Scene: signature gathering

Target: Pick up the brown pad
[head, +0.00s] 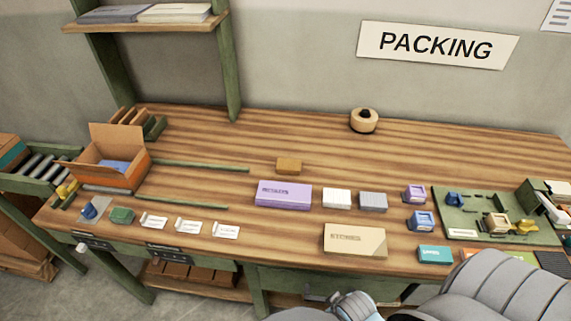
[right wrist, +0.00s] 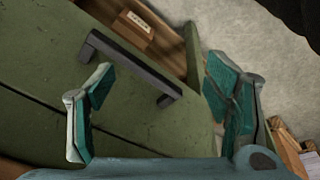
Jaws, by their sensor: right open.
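A small brown block (head: 289,166), the likeliest brown pad, lies on the wooden table (head: 300,135) behind the purple box. In the head view my right arm fills the bottom right and hides part of the table's front edge. My left gripper is not in view.
A purple box (head: 284,195), a beige box (head: 355,240) and white (head: 337,198) and grey blocks (head: 373,202) stand near the brown block. An open carton (head: 112,170) is at left, a green tray (head: 480,230) at right. A tape roll (head: 364,121) is at the back. Table behind the block is clear.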

